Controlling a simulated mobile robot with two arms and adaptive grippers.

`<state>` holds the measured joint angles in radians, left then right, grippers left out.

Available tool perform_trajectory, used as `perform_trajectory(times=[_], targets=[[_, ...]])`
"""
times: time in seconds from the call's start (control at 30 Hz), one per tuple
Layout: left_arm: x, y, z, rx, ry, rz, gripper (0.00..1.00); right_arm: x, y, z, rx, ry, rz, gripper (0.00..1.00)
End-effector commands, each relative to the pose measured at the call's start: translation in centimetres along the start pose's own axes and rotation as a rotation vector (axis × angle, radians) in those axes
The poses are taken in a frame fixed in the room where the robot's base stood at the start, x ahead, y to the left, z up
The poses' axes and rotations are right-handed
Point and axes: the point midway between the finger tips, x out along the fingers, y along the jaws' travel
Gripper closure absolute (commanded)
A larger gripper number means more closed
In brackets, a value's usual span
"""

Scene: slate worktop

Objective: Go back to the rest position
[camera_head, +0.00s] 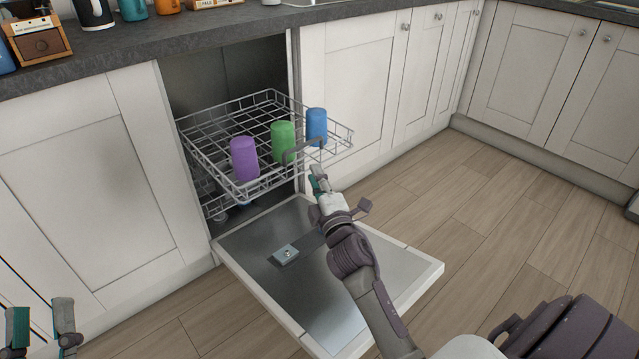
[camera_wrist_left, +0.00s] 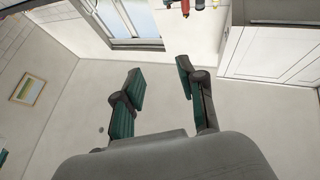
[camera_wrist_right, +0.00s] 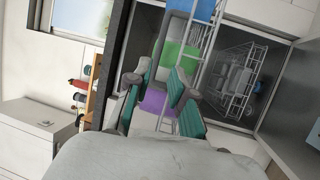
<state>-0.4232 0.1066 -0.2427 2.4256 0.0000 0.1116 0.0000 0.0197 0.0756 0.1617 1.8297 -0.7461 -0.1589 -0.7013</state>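My left gripper (camera_head: 42,318) is at the lower left of the head view, open and empty. Its fingers also stand apart in the left wrist view (camera_wrist_left: 158,82), with only wall behind them. My right gripper (camera_head: 318,176) is just in front of the pulled-out dishwasher rack (camera_head: 262,103), close to the rack's front handle (camera_head: 303,148). In the right wrist view its fingers (camera_wrist_right: 158,88) are spread, with nothing clearly held between them. A purple cup (camera_head: 244,160), a green cup (camera_head: 283,142) and a blue cup (camera_head: 316,126) stand in the rack.
The dishwasher door (camera_head: 418,277) is folded down below the rack, under my right arm. The slate worktop (camera_head: 200,32) runs along the back, with a kettle (camera_head: 93,12) and a wooden box (camera_head: 38,40). The wooden floor (camera_head: 470,215) to the right is clear.

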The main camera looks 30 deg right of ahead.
Motion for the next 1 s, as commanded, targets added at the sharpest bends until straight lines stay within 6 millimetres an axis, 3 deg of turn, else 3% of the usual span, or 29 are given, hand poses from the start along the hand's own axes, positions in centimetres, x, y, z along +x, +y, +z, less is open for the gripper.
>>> perform_trajectory(times=[0.2, 0.77, 0.87, 1.0], targets=[[0.0, 0.0, 0.0, 0.000, 0.000, 0.000, 0.60, -1.9, 0.0, 0.0, -0.001, 0.000, 0.001, 0.77], [0.0, 0.0, 0.1, 0.000, -0.003, 0.000, 0.60, -2.1, 0.0, 0.0, 0.002, -0.001, -0.001, 0.77], [-0.2, -0.1, 1.1, 0.002, -0.057, -0.003, 0.60, -2.7, -0.5, 0.3, 0.043, -0.020, -0.031, 0.77], [-1.5, -0.7, 5.8, 0.010, -0.292, -0.015, 0.60, -5.6, -2.9, 1.0, 0.214, -0.107, -0.167, 0.77]])
